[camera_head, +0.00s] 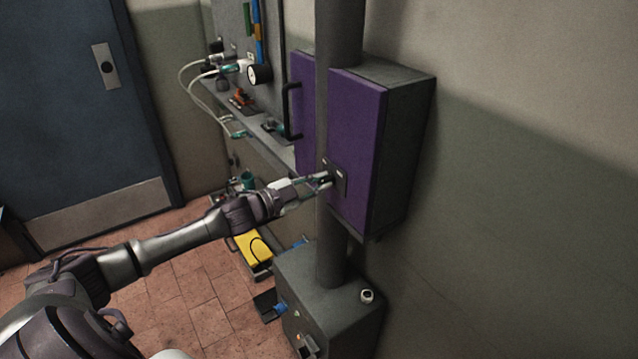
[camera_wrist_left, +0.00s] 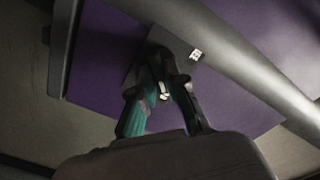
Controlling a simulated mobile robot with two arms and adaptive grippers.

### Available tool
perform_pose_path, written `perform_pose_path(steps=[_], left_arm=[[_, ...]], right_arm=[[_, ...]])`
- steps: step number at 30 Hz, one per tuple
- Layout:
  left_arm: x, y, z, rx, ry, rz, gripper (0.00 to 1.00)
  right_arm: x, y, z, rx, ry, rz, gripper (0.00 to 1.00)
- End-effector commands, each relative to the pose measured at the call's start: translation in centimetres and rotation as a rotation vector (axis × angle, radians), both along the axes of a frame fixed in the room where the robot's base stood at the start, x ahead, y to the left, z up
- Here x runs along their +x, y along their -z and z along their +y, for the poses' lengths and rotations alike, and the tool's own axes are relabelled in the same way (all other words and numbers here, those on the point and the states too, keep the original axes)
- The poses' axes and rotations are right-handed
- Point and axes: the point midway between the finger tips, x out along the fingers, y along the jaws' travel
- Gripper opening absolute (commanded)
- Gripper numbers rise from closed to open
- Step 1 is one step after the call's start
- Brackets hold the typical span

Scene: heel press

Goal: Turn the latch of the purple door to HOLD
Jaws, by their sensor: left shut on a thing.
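The purple door (camera_head: 358,140) is the front of a dark grey wall cabinet, partly hidden behind a vertical grey pipe. Its latch (camera_head: 338,178) is a small dark plate low on the door, near the pipe. My left gripper (camera_head: 328,180) reaches in from the left and is shut on the latch. In the left wrist view the gripper's fingers (camera_wrist_left: 162,95) close at the dark latch plate (camera_wrist_left: 147,62) on the purple door (camera_wrist_left: 100,50). The fingers hide most of the latch, so I cannot tell its setting. My right gripper is not in view.
The grey pipe (camera_head: 338,40) runs just left of the latch; it also crosses the left wrist view (camera_wrist_left: 235,55). A dark grey box (camera_head: 330,285) stands below. A shelf with hoses and a gauge (camera_head: 259,74) is at the back left. A blue door (camera_head: 70,110) stands far left.

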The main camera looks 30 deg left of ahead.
Motion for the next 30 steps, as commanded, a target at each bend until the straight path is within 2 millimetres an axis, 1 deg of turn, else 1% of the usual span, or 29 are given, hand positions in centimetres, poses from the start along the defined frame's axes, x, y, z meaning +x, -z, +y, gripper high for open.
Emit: perform_pose_path(steps=[7,19,20,24,30], left_arm=[[-0.03,0.04,-0.04,0.043,0.000,-0.018,0.00],[-0.03,0.03,-0.05,0.049,0.001,-0.020,0.00],[-0.03,0.04,-0.05,0.049,0.001,-0.020,0.15],[-0.03,0.03,-0.04,0.048,0.001,-0.020,0.38],[-0.03,0.03,-0.04,0.048,0.001,-0.019,0.39]], right_arm=[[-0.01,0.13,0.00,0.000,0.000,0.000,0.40],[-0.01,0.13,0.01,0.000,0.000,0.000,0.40],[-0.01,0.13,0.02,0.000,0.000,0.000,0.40],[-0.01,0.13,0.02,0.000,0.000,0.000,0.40],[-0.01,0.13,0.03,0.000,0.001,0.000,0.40]])
